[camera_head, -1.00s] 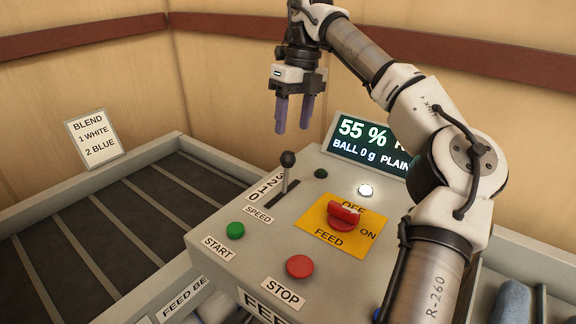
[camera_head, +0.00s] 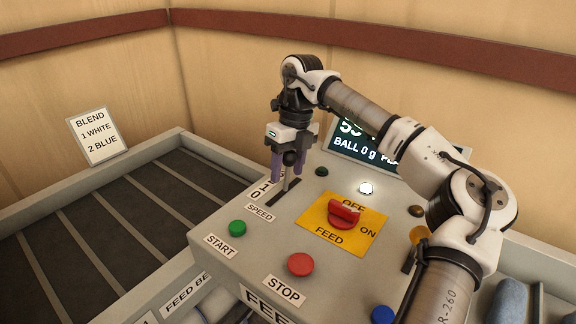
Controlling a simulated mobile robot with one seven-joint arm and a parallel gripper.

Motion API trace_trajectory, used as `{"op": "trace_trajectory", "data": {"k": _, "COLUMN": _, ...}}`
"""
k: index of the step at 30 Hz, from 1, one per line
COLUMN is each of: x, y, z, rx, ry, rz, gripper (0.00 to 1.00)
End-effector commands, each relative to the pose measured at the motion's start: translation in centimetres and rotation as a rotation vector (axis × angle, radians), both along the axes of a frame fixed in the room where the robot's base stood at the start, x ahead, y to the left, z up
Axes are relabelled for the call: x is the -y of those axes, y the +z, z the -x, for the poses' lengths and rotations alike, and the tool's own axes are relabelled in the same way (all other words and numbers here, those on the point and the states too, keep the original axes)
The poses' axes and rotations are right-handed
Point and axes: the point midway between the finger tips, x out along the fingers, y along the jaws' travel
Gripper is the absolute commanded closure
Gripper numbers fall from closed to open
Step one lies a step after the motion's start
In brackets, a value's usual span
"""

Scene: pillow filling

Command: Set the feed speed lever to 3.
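The feed speed lever (camera_head: 289,159), a dark round knob on a thin stem, stands in its slot on the grey console, its foot near the slot's middle. The number scale (camera_head: 259,190) beside the slot shows 1 and 0; my gripper hides the higher numbers. I cannot tell exactly which number the lever is at. My gripper (camera_head: 289,171) points down with its two purple fingers on the left and right of the knob. The fingers look apart, not clearly pressed on the knob. The SPEED label (camera_head: 260,212) lies below the slot.
A green START button (camera_head: 237,228), a red STOP button (camera_head: 300,264) and a red feed switch (camera_head: 343,213) on a yellow plate are close by. The display (camera_head: 350,146) behind is partly covered by my arm. A blend card (camera_head: 97,136) stands at left beside the dark belt (camera_head: 110,235).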

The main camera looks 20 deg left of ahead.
Motion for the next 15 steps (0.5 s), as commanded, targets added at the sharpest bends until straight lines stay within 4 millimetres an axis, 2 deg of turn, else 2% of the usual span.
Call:
{"op": "trace_trajectory", "data": {"k": 2, "x": 0.0, "y": 0.02, "z": 0.0, "rx": 0.0, "ry": 0.0, "rz": 0.0, "gripper": 0.59}}
{"op": "trace_trajectory", "data": {"k": 11, "x": 0.0, "y": 0.04, "z": -0.01, "rx": 0.0, "ry": 0.0, "rz": 0.0, "gripper": 0.98}}
{"op": "trace_trajectory", "data": {"k": 15, "x": 0.01, "y": 0.05, "z": -0.03, "rx": 0.0, "ry": 0.0, "rz": 0.0, "gripper": 1.0}}
